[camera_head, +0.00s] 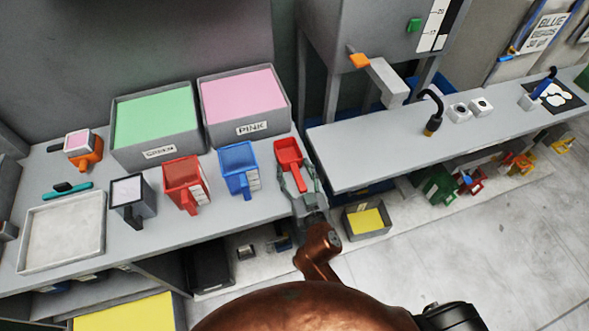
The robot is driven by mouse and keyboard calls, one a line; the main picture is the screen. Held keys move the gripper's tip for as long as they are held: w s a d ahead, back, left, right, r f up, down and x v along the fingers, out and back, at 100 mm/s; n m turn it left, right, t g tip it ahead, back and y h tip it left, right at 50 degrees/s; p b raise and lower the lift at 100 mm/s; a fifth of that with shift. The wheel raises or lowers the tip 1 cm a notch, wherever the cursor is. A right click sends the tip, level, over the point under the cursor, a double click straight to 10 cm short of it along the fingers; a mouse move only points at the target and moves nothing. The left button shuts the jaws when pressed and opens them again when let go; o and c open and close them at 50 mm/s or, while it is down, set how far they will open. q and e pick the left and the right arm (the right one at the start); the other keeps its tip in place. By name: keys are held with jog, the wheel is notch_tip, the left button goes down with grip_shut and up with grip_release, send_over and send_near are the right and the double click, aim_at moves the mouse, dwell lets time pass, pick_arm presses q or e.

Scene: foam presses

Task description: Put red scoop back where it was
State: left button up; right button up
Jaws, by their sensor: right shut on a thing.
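The red scoop (289,152) is at the right end of the left table, to the right of the blue jug (239,168). My right gripper (293,182) is shut on the scoop's handle, which the fingers partly hide. The scoop's bowl points away from me, toward the pink bin. I cannot tell whether the scoop touches the table top or is slightly above it. My left gripper is not in view.
A green bin (155,125) and a pink bin (243,103) stand at the back of the table. A red jug (184,183), a grey container (131,195) and a grey tray (62,232) are further left. A second bench (380,150) stands right, across a gap.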

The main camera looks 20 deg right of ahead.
jog(key=shift+f, duration=0.1)
jog(key=o, duration=1.2)
jog(key=shift+o, duration=0.2)
jog(key=shift+s+r, duration=0.1)
jog(key=shift+r, duration=0.1)
jog(key=s, duration=1.1)
jog(key=shift+s+d+r, duration=0.15)
jog(key=shift+s+r, duration=0.1)
jog(key=shift+s, duration=0.15)
